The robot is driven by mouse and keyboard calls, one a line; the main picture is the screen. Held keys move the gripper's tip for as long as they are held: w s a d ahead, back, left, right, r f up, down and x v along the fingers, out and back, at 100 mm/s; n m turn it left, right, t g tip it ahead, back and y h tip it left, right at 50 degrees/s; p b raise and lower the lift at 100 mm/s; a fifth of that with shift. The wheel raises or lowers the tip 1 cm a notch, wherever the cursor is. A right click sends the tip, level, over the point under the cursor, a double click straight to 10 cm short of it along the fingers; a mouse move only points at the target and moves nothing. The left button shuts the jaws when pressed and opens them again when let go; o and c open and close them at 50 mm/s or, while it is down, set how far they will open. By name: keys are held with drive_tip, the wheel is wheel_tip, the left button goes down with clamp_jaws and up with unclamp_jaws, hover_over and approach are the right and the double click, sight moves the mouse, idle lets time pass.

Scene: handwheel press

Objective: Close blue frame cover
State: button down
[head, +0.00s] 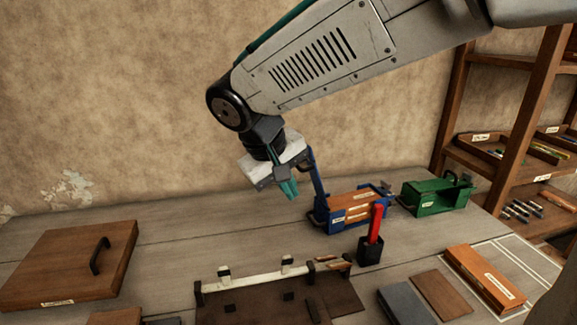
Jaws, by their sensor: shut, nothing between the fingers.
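The blue frame (336,217) stands on the bench right of centre, with a brown wooden block (352,206) in it. Its blue cover (317,180) appears raised, standing steeply at the frame's left end. My gripper (288,190) has teal fingers and hangs in the air just left of the raised cover. The fingers are shut and hold nothing. The upper part of the cover is close to the gripper's white body, and I cannot tell whether they touch.
A green frame (432,198) stands to the right. A red handle (376,223) rises from a black holder (370,250) in front of the blue frame. A brown lidded board (65,265) lies at left. A shelf (500,165) stands at right. The bench's back left is clear.

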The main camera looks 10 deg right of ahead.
drive_tip(key=w+a+r+m+t+h, duration=0.1)
drive_tip(key=w+a+r+m+t, duration=0.3)
drive_tip(key=w, duration=0.5)
drive_tip(key=w+d+f, duration=0.5)
drive_tip(key=d+f, duration=0.2)
drive_tip(key=shift+d+n+g, duration=0.3)
drive_tip(key=shift+w+r, duration=0.1)
